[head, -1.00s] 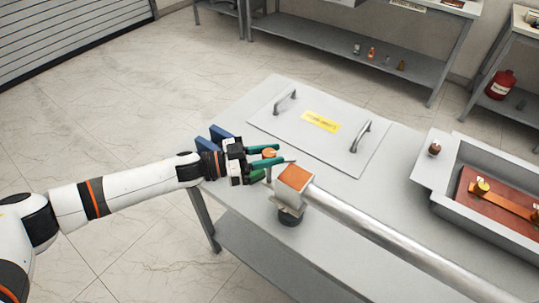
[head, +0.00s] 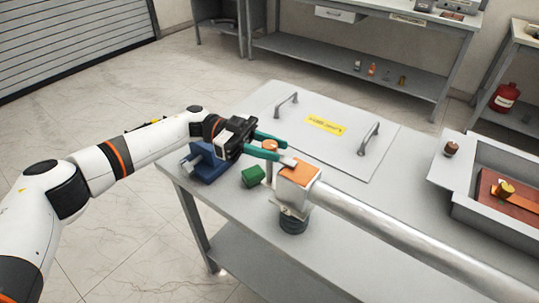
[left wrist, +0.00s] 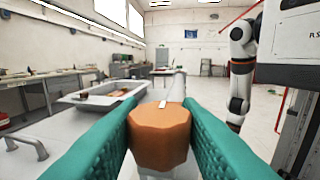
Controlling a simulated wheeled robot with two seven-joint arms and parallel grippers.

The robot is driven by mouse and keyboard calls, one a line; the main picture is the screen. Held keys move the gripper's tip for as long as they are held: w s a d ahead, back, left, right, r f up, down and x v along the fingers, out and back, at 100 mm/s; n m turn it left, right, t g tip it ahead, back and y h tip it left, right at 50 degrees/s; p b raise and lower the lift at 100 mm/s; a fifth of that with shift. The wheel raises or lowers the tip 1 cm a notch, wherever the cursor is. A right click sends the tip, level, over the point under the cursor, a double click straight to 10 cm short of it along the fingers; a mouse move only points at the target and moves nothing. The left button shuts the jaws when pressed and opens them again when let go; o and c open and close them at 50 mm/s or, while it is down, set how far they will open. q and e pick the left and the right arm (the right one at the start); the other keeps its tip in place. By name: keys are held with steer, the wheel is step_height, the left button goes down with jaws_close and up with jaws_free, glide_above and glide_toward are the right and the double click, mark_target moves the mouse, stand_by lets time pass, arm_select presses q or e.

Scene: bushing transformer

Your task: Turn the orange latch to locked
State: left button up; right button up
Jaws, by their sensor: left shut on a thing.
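My left gripper (head: 270,147) has teal fingers, one on each side of the latch. The left wrist view shows the latch (left wrist: 160,136) as a faceted orange knob between both fingers, which are shut on it. A small pale tab (head: 287,161) lies between the latch and the block. The latch's underside is mostly hidden by the fingers. My right gripper is not in view.
A blue clamp-like thing (head: 207,166) and a green block (head: 252,177) sit on the table's near left, by my gripper. A flat lid with two handles (head: 340,150) lies behind. A grey tray (head: 478,208) stands at the right. The metal tube (head: 400,231) crosses the front.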

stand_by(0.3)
arm_select(q)
steer(key=o, duration=1)
steer(key=shift+d, duration=0.1)
steer(key=b+v, duration=0.4)
steer(key=v, duration=0.8)
steer(key=shift+w, duration=0.15)
steer(key=shift+r, duration=0.1)
